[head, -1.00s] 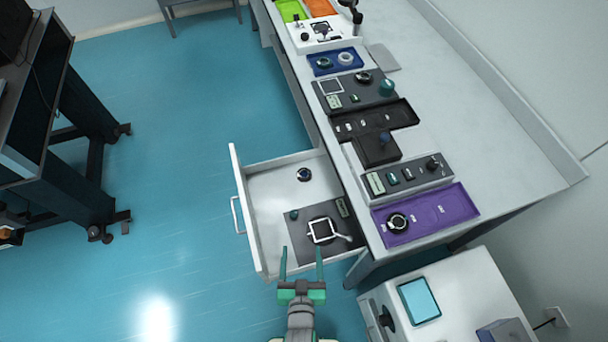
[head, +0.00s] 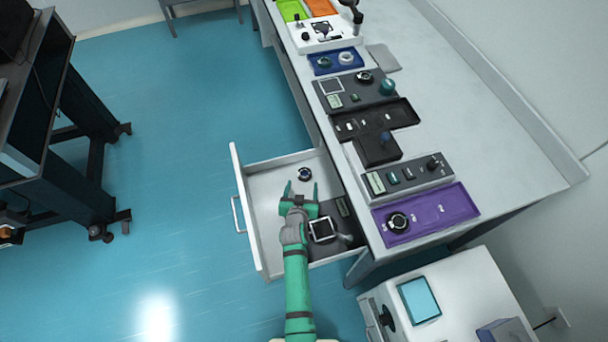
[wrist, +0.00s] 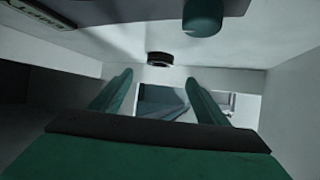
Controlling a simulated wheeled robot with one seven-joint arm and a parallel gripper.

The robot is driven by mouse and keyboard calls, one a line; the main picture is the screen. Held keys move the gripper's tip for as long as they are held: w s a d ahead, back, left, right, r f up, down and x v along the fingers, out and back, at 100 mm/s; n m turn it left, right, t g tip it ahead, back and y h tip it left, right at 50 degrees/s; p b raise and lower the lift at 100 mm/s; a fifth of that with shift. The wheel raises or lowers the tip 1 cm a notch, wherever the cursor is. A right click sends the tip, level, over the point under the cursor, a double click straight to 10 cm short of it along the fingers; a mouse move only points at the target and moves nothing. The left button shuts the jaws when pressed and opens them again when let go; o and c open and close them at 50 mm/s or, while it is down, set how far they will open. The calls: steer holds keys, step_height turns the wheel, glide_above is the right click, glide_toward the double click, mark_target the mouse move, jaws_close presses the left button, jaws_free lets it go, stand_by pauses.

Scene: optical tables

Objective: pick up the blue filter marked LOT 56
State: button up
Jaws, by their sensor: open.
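A small dark round ring with a bluish centre (head: 305,174) lies on the open drawer's white floor, towards its far end. It looks like the filter, but I cannot read any marking on it. My gripper (head: 302,188) is open and empty over the drawer, with its fingertips just short of the ring in the head view. In the wrist view a black ring (wrist: 160,58) shows just past and between the tips of my open gripper (wrist: 159,78), apart from them.
The white drawer (head: 262,235) has raised walls around my gripper. A dark plate with a white square frame (head: 321,230) lies in its near part. A green knob (wrist: 203,15) shows in the wrist view. The bench (head: 480,130) holds a purple tray (head: 455,205) and several dark devices.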

mark_target(305, 173)
steer(key=x, duration=0.4)
steer(key=shift+w+d, duration=0.15)
steer(key=shift+w, duration=0.05)
steer(key=shift+f+x, duration=0.25)
steer(key=shift+x, duration=1.95)
steer(key=c, duration=1.2)
